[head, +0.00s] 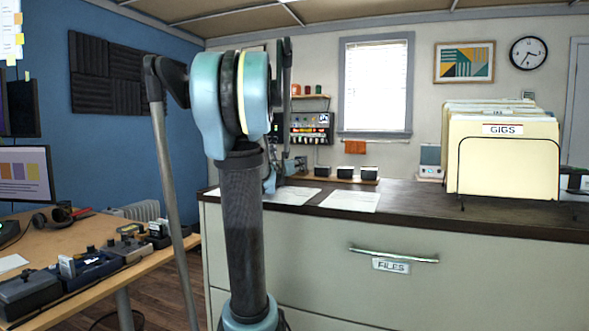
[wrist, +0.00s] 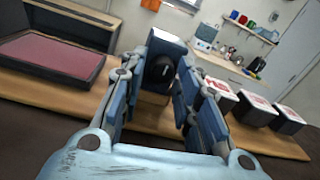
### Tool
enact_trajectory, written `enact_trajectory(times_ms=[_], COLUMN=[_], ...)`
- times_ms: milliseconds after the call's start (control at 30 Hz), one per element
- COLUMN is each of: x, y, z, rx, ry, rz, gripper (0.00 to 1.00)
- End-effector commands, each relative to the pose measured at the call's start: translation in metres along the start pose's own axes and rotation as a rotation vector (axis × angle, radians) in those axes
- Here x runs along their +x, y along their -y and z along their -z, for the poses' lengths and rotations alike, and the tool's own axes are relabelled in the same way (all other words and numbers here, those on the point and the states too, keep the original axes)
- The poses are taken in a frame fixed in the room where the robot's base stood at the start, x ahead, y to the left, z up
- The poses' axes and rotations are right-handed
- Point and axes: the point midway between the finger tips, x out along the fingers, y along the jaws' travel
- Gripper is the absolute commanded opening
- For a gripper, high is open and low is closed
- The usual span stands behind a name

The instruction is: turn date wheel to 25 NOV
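In the wrist view, a blue-grey upright device with a round black part on its face (wrist: 160,67) stands straight ahead, between my fingers in the picture. The black part may be the date wheel; no date can be read. My gripper (wrist: 158,78) is open, with one finger on each side of the device. I cannot tell whether either finger touches it. In the head view, my arm hides most of my gripper and the device; only a bit of blue shows behind the arm above the cabinet top.
In the wrist view, a wooden board (wrist: 152,120) carries an open red pad (wrist: 52,48) at left and several dark blocks (wrist: 253,108) at right. In the head view, papers (head: 350,201) lie on the dark cabinet top (head: 425,205); a GIGS file rack (head: 503,165) stands at right.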

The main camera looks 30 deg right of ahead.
Motion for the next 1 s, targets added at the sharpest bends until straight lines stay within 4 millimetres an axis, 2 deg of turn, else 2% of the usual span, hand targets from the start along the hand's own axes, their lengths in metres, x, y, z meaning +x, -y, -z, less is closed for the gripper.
enact_trajectory(times_ms=[67,200,667,1000], x=[-0.0001,-0.0002,0.0003,0.0001], y=[0.0000,-0.0001,0.0010,0.0012], z=[0.0000,0.0000,-0.0003,-0.0006], rx=[0.000,0.000,0.071,0.334], ry=[0.000,0.000,-0.005,-0.023], rz=[0.000,0.000,0.001,0.000], gripper=[0.30,0.00,0.00,0.00])
